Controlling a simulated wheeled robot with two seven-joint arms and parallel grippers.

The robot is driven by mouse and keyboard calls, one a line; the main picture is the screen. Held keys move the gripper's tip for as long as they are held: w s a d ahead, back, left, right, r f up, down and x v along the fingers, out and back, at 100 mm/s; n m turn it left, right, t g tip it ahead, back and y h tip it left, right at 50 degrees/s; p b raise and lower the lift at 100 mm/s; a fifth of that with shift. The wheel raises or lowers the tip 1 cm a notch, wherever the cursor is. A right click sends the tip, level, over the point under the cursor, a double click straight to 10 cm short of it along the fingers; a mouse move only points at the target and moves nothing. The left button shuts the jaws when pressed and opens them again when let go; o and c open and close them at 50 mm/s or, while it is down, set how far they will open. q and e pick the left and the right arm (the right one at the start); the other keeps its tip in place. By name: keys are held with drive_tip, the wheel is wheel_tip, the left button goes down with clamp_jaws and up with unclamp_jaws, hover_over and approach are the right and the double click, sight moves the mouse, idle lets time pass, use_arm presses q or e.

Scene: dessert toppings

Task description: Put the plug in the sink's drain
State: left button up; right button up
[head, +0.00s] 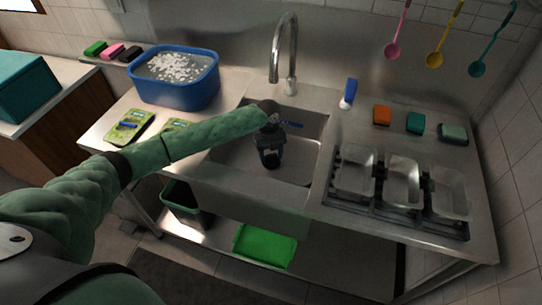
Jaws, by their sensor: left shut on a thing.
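The steel sink (233,158) is set into the counter in the middle of the head view, below the tall faucet (287,50). My left arm reaches in from the left over the basin. My left gripper (270,163) points down inside the sink and is shut on what looks like the small dark plug. The plug is mostly hidden by the dark fingers and cannot be made out clearly. The drain is not visible, and whether the plug touches the basin floor cannot be told. My right gripper is not in view.
A blue tub (190,98) of foamy water stands left of the sink, with green sponge packs (130,126) before it. Steel trays (402,180) sit in a rack at right. A blue-and-white brush (348,93) and sponges (382,115) line the back.

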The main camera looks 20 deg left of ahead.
use_arm(q)
drive_tip(key=shift+f, duration=0.45)
idle(0.6)
drive_tip(key=o, duration=1)
drive_tip(key=shift+o, duration=0.2)
